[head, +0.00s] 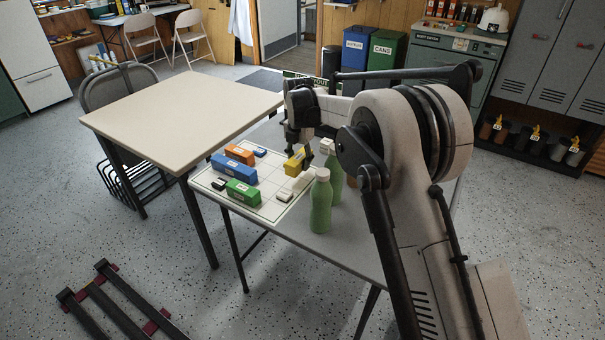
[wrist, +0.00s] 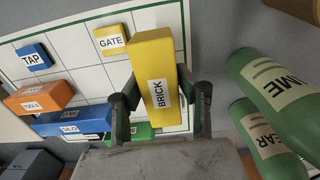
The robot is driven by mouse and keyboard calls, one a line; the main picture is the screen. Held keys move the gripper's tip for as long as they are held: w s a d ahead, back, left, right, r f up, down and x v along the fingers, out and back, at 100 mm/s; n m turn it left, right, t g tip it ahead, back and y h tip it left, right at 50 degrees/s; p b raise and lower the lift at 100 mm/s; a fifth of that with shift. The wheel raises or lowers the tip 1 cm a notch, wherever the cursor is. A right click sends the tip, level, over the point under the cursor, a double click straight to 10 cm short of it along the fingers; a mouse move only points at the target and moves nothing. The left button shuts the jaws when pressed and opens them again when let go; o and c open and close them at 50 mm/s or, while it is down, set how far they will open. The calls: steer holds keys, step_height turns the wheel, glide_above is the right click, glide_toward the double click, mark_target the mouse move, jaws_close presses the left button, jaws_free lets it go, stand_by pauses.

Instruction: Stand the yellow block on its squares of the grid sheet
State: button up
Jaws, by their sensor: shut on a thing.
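The yellow block (head: 295,160), labelled BRICK, is between the fingers of my gripper (head: 304,154) over the right part of the grid sheet (head: 267,182). In the wrist view the yellow block (wrist: 152,55) has a finger on each side, and my gripper (wrist: 160,100) is shut on it. Its long side runs away from the wrist, slightly tilted in the picture. Pale squares of the grid sheet (wrist: 90,80) show beside and beyond it. Whether its underside touches the sheet cannot be told.
An orange block (head: 240,153), a blue block (head: 233,167) and a green block (head: 243,193) occupy the sheet's left side. A small yellow GATE piece (wrist: 110,39) lies near the held block. Green bottles (head: 321,202) stand close on the right. Middle squares are clear.

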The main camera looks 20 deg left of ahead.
mark_target(303, 179)
steer(key=shift+w+d+f, duration=0.3)
steer(key=shift+d+f, duration=0.05)
steer(key=shift+d, duration=0.05)
steer(key=shift+f+b, duration=0.3)
steer(key=shift+f, duration=1.65)
steer(key=shift+f, duration=0.2)
steer(key=o, duration=1.2)
step_height(303, 179, up, 12)
steer(key=shift+r+p, duration=0.2)
steer(key=shift+p, duration=0.5)
